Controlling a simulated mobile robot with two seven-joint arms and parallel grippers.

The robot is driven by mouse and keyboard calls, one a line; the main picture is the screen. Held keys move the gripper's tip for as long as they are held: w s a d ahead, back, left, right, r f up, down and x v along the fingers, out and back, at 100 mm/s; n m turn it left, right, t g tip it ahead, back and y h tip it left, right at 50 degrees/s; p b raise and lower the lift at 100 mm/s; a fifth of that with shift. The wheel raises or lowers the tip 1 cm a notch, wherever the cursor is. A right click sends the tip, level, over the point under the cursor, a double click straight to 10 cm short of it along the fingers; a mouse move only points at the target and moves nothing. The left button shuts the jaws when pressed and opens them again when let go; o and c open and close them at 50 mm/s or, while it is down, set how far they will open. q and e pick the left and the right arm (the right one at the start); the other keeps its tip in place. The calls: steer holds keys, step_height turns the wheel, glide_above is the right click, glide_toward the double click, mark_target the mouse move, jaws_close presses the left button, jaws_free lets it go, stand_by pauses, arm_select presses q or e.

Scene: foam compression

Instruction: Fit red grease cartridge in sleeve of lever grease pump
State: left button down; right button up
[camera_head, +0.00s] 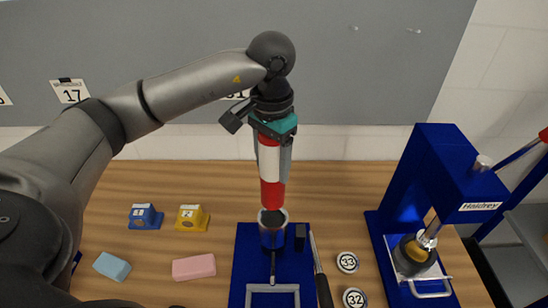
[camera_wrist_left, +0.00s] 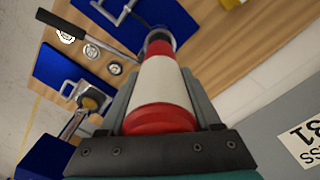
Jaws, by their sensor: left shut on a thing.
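The red grease cartridge (camera_head: 270,170), red with a white band, hangs upright in my left gripper (camera_head: 272,142). The left gripper is shut on the cartridge's upper part. The lever grease pump (camera_head: 246,262) has a blue base on the table. Its grey sleeve (camera_head: 267,234) stands upright directly below the cartridge. The cartridge's lower end is at the sleeve's mouth; I cannot tell whether it is inside. In the left wrist view the cartridge (camera_wrist_left: 162,85) lies between the fingers and points at the sleeve (camera_wrist_left: 160,38). My right gripper is not in view.
A blue press (camera_head: 440,160) stands on the right. Round tokens (camera_head: 347,262) and a black-handled lever (camera_head: 322,285) lie right of the sleeve. Blue (camera_head: 145,217) and yellow (camera_head: 191,218) blocks, a pink block (camera_head: 194,267) and a light blue block (camera_head: 112,266) lie left.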

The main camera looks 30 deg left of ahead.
mark_target(273, 208)
arm_select(q)
steer(key=shift+w+f+b, duration=0.1)
steer(key=shift+f+b, duration=0.55)
steer(key=shift+f, duration=0.65)
steer(key=shift+f+b, duration=0.65)
steer(key=shift+f, duration=0.6)
steer(key=shift+f+b, duration=1.25)
steer(key=shift+b, duration=0.05)
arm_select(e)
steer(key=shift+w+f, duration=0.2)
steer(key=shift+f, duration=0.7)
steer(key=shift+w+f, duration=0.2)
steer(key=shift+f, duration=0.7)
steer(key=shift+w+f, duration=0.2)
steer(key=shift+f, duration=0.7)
arm_select(q)
steer(key=shift+f+b, duration=3.6)
steer(key=shift+b, duration=0.05)
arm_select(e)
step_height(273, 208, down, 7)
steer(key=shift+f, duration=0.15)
arm_select(q)
jaws_free()
steer(key=shift+f, duration=0.1)
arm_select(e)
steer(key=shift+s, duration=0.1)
